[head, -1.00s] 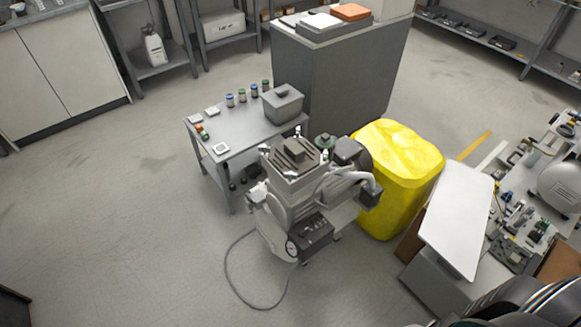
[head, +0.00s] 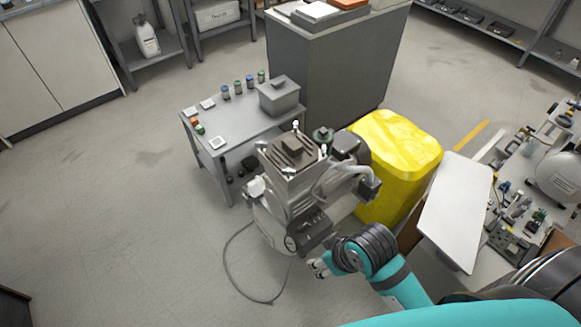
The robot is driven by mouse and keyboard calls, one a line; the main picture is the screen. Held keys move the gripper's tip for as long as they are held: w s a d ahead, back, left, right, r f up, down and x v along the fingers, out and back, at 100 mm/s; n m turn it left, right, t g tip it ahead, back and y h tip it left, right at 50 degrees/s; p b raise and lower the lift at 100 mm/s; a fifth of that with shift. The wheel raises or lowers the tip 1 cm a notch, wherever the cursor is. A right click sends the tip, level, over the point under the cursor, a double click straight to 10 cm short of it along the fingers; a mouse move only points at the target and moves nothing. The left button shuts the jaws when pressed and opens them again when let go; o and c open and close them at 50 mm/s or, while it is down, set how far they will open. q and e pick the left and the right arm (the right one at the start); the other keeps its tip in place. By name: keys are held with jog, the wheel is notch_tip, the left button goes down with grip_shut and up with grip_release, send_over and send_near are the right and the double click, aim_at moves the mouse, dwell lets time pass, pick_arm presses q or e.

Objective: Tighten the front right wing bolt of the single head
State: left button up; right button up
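The compressor (head: 290,205) stands in the middle of the head view, with a grey finned single head (head: 291,152) on top. Small pale wing bolts sit around the head's corners; one stands up at its back (head: 296,127) and one shows at its right corner (head: 322,150). They are too small to tell how tight they are. My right gripper (head: 317,266) is in front of and below the head, close to the compressor's lower right front. It touches no wing bolt; its finger opening is too small to read. My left gripper is not in view.
A grey side table (head: 235,130) with jars and a grey box (head: 280,95) stands behind left. A yellow bin (head: 395,160) is close behind right. A white board (head: 455,210) and a cluttered bench lie right. A hose (head: 228,270) loops on the floor; floor at left is clear.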

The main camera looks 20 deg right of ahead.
jog(key=w+a+r+n+y, duration=0.2)
jog(key=w+a+n, duration=0.15)
jog(key=w, duration=0.45)
jog(key=n+g, duration=0.2)
jog(key=n, duration=0.3)
send_near(289, 170)
jog(key=x, duration=0.9)
jog(key=shift+s+p, duration=0.1)
jog(key=shift+p, duration=0.3)
grip_shut()
